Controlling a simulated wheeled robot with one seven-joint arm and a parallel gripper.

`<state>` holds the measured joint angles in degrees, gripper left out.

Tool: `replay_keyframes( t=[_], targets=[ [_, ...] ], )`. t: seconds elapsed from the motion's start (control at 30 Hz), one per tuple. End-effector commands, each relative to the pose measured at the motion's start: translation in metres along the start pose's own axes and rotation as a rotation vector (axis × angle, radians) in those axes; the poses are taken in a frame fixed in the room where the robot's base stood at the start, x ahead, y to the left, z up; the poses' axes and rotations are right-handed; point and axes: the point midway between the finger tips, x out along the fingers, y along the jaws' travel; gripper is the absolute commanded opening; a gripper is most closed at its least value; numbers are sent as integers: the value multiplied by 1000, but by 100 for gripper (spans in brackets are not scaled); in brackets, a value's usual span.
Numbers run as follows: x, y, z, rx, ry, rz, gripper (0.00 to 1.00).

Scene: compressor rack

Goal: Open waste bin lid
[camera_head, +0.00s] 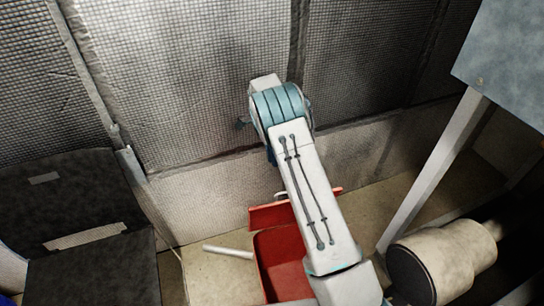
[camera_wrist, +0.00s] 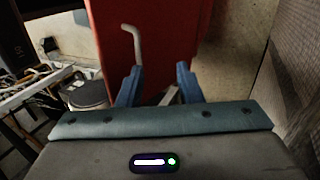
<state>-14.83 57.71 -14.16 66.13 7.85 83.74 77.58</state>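The red waste bin (camera_head: 280,262) stands on the floor at bottom centre in the head view, partly hidden by my arm. A red panel (camera_head: 268,215), seemingly its lid, rises along the bin's far side; I cannot tell its exact angle. In the wrist view a large red surface (camera_wrist: 165,40) fills the upper middle, with a pale bent rod (camera_wrist: 136,45) in front of it. My gripper (camera_wrist: 158,84) has its two blue fingers apart, with the red surface beyond them. Nothing is clearly held; contact with the bin cannot be told. The head view hides the fingers behind my arm.
A pale rod (camera_head: 228,252) sticks out left of the bin. A quilted wall (camera_head: 200,80) stands close behind. A beige cylinder (camera_head: 450,262) and a slanted metal post (camera_head: 432,175) are at right. A dark cabinet (camera_head: 75,225) is at left. Some floor right of the bin is clear.

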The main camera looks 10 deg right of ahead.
Motion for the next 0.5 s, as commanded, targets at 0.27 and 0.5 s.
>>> replay_keyframes(
  t=[0.27,0.5],
  targets=[
    [0,0,-1,1,0,0,33],
    [-3,0,0,0,0,-2,33]
  ],
)
